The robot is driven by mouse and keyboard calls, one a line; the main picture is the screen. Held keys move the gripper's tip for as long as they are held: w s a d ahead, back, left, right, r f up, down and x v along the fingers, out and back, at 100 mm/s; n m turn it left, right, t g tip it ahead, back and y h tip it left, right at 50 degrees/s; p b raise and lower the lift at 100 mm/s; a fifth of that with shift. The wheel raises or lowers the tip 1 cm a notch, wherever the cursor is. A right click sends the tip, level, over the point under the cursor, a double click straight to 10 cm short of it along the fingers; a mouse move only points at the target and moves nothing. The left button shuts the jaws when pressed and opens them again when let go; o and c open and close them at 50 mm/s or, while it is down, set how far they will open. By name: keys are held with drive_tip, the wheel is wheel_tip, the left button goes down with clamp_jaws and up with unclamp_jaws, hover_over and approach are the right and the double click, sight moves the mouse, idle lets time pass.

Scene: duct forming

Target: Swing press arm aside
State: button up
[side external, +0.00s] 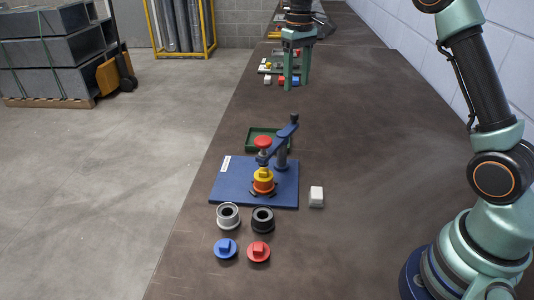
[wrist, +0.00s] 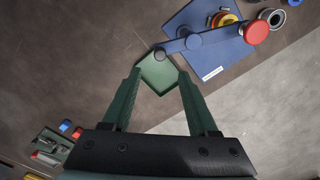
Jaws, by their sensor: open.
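The press arm (side external: 280,140) is a blue bar on a grey post standing on a blue base plate (side external: 225,190). Its near end, with a red knob (side external: 263,142), is over a stack with a yellow part (side external: 263,176) and an orange-red part below. Its far end has an upright dark handle (side external: 294,119). My gripper (side external: 296,86) is open and empty, above the table well behind the press. In the wrist view its fingertips (wrist: 158,74) frame the green tray.
A green tray (side external: 253,142) lies behind the plate. A white block (side external: 316,197) is at its right. Grey (side external: 228,217) and black (side external: 262,220) rings and blue (side external: 225,249) and red (side external: 258,252) capped parts lie in front. Small blocks (side external: 281,81) are near my gripper.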

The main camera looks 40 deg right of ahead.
sight(294, 113)
wheel_tip(294, 113, down, 9)
drive_tip(key=shift+f, duration=0.1)
idle(0.4)
clamp_jaws()
idle(1.3)
